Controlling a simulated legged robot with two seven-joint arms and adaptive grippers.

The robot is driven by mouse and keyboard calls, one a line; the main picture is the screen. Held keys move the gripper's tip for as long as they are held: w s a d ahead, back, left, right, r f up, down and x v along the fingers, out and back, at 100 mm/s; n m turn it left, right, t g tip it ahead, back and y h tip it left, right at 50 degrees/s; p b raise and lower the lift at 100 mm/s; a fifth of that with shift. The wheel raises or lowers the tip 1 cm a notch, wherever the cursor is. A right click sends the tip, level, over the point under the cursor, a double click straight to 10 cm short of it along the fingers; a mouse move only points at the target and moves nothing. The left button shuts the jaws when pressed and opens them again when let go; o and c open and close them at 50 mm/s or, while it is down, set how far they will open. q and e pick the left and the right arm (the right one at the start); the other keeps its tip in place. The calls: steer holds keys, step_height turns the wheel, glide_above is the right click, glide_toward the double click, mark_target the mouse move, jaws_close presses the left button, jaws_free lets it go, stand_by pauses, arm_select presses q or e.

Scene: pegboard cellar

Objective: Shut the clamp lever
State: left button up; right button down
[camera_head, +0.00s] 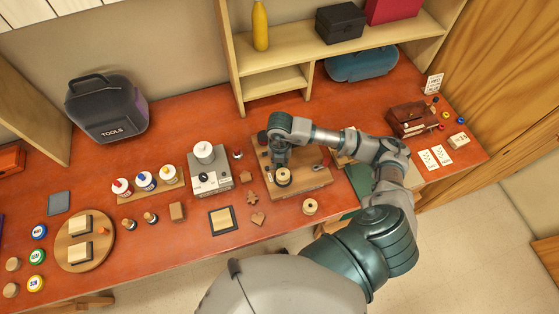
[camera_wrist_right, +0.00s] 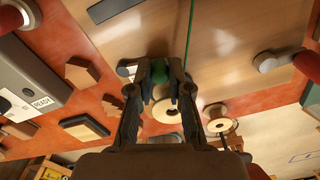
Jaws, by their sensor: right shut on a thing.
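A wooden board (camera_head: 312,183) lies on the red table and carries small fittings, among them a metal piece (camera_head: 318,167) near its right side. My right gripper (camera_head: 281,163) is over the board's left part, just behind a round wooden spool (camera_head: 283,178). In the right wrist view its fingers (camera_wrist_right: 163,85) are shut on a green rounded knob (camera_wrist_right: 160,78); I cannot tell whether this belongs to the clamp lever. A red handle with a metal end (camera_wrist_right: 268,61) shows at the right there. My left gripper is not in view.
A grey boxy device (camera_head: 209,178) stands left of the board. A loose spool (camera_head: 310,206) and small wooden pieces (camera_head: 257,218) lie near the front edge. A tool bag (camera_head: 107,107) and a shelf (camera_head: 275,83) are at the back.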

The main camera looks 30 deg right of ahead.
steer(key=c, duration=1.1)
jaws_free()
step_height(320, 180, up, 12)
steer(key=shift+d+f, duration=0.1)
